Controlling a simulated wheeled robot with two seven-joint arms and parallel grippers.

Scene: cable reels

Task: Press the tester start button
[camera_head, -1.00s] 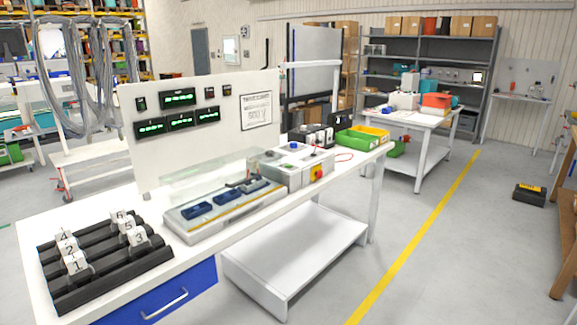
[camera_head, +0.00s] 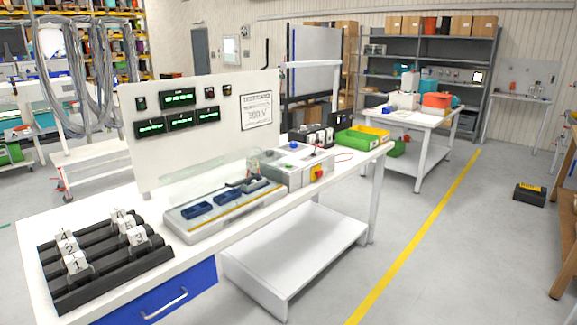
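The tester is a light grey box (camera_head: 290,178) on the white bench, right of the middle. A blue round button (camera_head: 294,146) is on its top, and a red and yellow rotary switch (camera_head: 317,173) is on its front. I cannot tell which control is the start button. To its left is a grey test fixture (camera_head: 185,235) with dark blue blocks (camera_head: 199,209) in a row. A clear cover (camera_head: 205,180) stands raised behind the blocks. Neither of my grippers is in view.
A black rack (camera_head: 110,283) with numbered white tags stands at the bench's left end. A white panel (camera_head: 215,148) with green-lit displays rises behind the fixture. Green and yellow bins (camera_head: 357,139) sit at the right end.

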